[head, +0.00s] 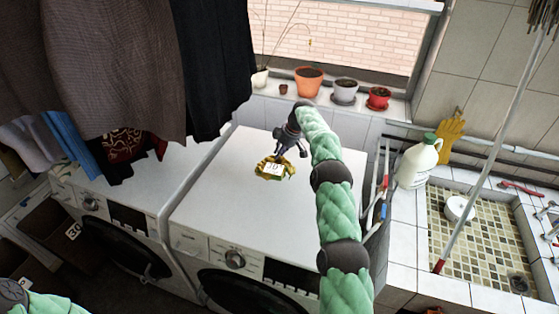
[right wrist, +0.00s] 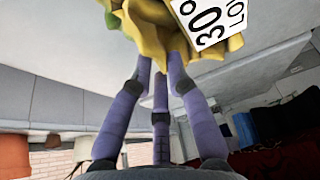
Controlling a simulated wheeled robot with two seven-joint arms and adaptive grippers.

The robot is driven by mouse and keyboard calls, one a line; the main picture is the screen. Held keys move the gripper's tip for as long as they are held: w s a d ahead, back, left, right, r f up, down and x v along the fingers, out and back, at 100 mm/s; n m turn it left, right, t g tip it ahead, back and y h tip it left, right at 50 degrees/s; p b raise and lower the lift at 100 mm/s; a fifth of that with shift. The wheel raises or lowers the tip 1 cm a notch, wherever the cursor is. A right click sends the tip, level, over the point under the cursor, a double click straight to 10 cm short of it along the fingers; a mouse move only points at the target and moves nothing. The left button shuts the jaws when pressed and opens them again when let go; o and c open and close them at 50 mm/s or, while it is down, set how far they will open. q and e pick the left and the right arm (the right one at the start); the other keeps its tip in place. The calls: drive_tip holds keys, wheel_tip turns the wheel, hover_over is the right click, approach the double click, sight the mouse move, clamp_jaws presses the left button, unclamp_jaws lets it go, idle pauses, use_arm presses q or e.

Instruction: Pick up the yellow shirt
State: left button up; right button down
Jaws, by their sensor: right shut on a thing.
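The yellow shirt (head: 289,171) is a small crumpled bundle on or just above the white top of the right washing machine (head: 235,205) in the head view. It has a white printed tag (head: 272,170) on it. My right gripper (head: 278,155) is shut on the shirt from above. In the right wrist view the purple fingers press into the yellow cloth (right wrist: 150,35), and the tag (right wrist: 212,20) reads "30" in part. I cannot tell whether the shirt touches the machine top. My left gripper is not in view; a piece of my left arm shows at the lower left.
Dark clothes (head: 110,60) hang over the left washing machine (head: 130,195). Potted plants (head: 309,82) line the window sill. A white jug (head: 416,163) stands beside the tiled sink (head: 475,245) at the right. The machine top around the shirt is clear.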

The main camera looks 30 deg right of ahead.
wheel_tip(320, 180, up, 13)
drive_tip(key=p, duration=0.5)
